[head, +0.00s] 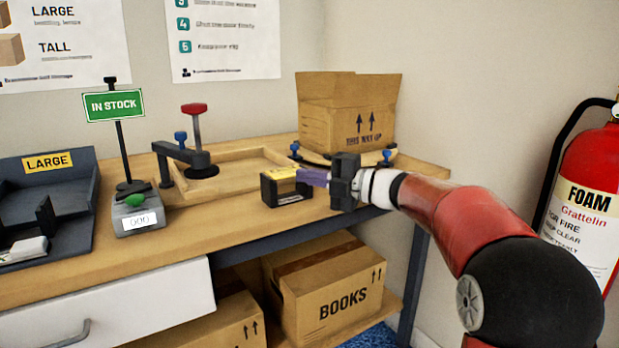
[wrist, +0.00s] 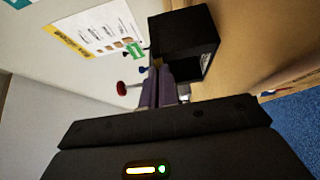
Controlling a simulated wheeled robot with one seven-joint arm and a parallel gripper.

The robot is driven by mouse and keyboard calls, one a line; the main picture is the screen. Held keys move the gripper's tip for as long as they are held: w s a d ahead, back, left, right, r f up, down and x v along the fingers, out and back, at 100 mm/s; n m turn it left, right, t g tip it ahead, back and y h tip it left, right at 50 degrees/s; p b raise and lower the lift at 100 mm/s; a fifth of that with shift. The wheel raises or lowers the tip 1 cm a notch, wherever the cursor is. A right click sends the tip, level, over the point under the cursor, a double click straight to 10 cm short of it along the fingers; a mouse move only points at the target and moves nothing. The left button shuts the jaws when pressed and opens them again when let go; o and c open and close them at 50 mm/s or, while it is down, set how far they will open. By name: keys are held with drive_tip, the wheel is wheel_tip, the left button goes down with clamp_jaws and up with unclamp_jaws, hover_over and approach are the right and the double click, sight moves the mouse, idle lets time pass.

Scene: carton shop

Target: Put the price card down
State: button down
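The price card (head: 287,189) appears as a small black, box-like stand with a yellow top and a pale printed strip on its front. It is upright at the workbench's front edge; I cannot tell whether its base touches the top. In the wrist view the dark card (wrist: 185,42) lies at the fingertips, one side facing me as a dark hollow. My gripper (head: 303,177) reaches in from the right, its purple fingers close together at the card's upper right edge. They look shut on it, though the contact is partly hidden.
The workbench (head: 235,220) has bare room left of the card. Behind stand a wooden frame (head: 262,154) with a dark clamp (head: 183,155) and an open carton (head: 345,125). An IN STOCK sign (head: 113,105) stands on a grey base at left, beside a LARGE tray (head: 85,185).

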drive_tip(key=shift+f, duration=0.35)
drive_tip(key=c, duration=1.7)
unclamp_jaws()
drive_tip(key=shift+r, duration=0.1)
drive_tip(key=shift+r, duration=0.35)
drive_tip(key=v, duration=1.2)
